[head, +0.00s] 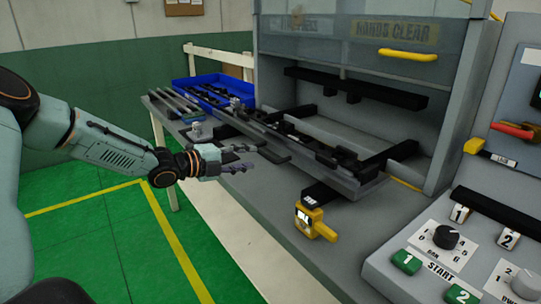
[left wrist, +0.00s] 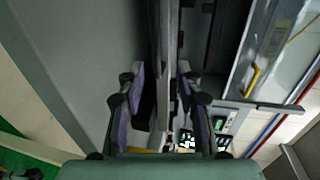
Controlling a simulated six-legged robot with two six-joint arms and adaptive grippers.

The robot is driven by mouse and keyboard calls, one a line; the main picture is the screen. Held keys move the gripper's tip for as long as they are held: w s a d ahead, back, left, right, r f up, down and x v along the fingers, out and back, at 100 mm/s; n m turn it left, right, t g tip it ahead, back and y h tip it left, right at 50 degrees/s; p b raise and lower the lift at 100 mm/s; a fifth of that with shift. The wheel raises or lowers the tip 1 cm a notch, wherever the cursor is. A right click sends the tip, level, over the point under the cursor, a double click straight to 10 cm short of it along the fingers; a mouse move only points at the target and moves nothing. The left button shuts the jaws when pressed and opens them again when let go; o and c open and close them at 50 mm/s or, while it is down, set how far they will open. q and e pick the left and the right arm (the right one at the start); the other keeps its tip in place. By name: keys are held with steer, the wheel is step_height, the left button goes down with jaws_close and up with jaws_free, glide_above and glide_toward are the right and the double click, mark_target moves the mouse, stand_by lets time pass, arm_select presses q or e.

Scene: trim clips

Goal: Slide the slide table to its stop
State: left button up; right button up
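The slide table (head: 345,178) appears to be the long grey carriage with black fixtures, lying across the grey bench and partly under the raised guard of the machine. My left gripper (head: 243,160) is at its near side, over the bench, with its fingers apart. In the left wrist view, the open fingers of the left gripper (left wrist: 160,108) stand on either side of a long, thin grey edge (left wrist: 163,50); I cannot tell whether they touch it. The carriage's far end is partly hidden by its fixtures. My right gripper is not in view.
A yellow-and-black block (head: 315,224) stands on the bench before the carriage. A blue bin (head: 213,62) holds dark parts at the back left. A control panel (head: 440,262) with green buttons is at the right. The guard has a yellow handle (head: 408,55). Green floor lies left.

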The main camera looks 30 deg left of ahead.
mark_target(265, 157)
arm_select(q)
steer(key=shift+w+d+f, duration=0.1)
steer(key=shift+w+f, duration=0.05)
steer(key=shift+w, duration=0.05)
steer(key=w, duration=0.1)
steer(key=w+f+b, duration=0.1)
steer(key=w+b, duration=0.1)
steer(key=shift+w+d+f, duration=0.1)
steer(key=shift+f, duration=0.25)
steer(key=shift+w+d+b, duration=0.45)
steer(key=shift+w+d, duration=0.25)
steer(key=shift+w, duration=0.15)
steer(key=shift+w+d+r, duration=0.1)
steer(key=shift+w+d, duration=0.1)
steer(key=shift+w, duration=0.3)
steer(key=shift+w+f, duration=0.3)
steer(key=shift+w, duration=0.2)
steer(key=shift+s+d+r, duration=0.1)
steer(key=shift+d+r, duration=0.05)
steer(key=shift+r, duration=0.1)
steer(key=shift+s, duration=0.1)
steer(key=shift+c, duration=0.7)
steer(key=shift+f, duration=0.15)
steer(key=c, duration=0.5)
jaws_close()
